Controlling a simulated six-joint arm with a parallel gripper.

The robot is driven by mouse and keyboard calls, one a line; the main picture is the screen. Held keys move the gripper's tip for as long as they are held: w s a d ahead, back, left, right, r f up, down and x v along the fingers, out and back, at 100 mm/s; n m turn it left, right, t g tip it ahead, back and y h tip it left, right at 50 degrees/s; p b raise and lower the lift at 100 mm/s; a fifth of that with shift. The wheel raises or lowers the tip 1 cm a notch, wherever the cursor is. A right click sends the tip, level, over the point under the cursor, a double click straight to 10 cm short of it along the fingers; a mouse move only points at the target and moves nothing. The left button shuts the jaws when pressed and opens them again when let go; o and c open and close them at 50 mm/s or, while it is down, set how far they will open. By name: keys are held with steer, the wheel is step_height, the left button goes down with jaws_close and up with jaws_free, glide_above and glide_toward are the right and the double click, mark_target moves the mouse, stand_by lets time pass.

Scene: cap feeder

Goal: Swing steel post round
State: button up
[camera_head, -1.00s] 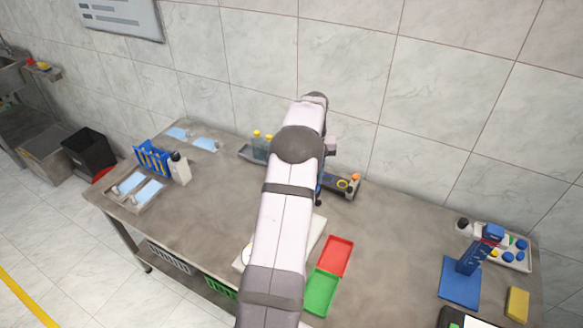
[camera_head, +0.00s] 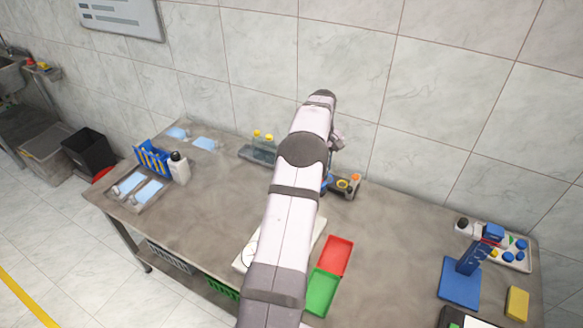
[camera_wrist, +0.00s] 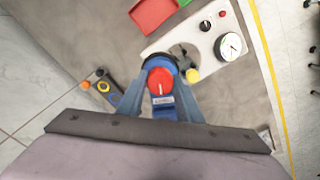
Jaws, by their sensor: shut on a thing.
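My gripper (camera_wrist: 164,67) is shut in the wrist view. Between its blue-grey fingers is a round red-topped piece (camera_wrist: 160,81) with a white mark and a dark blue surround. A small label shows just below the red top. No steel post can be made out for certain; the fingers and the held piece hide what lies under them. In the head view my arm covers the gripper's fingertips. A small feeder-like tray (camera_head: 345,185) with an orange and a yellow ring piece lies just right of my arm; its end also shows in the wrist view (camera_wrist: 106,90).
A white panel (camera_wrist: 212,40) with a dial lies beyond the gripper, near the red tray (camera_head: 337,256) and green tray (camera_head: 321,292). A bottle rack (camera_head: 257,153) stands behind my arm. A blue stand (camera_head: 460,283) is far right. The table's left middle is clear.

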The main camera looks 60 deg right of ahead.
steer(key=shift+d, duration=0.1)
steer(key=shift+s+d+n, duration=0.2)
steer(key=shift+d+n, duration=0.35)
steer(key=shift+n, duration=0.2)
steer(key=shift+s+d+n, duration=0.2)
steer(key=shift+d+n, duration=0.3)
steer(key=shift+n, duration=0.25)
steer(key=o, duration=1)
steer(key=shift+r, duration=0.1)
steer(key=shift+r, duration=2.9)
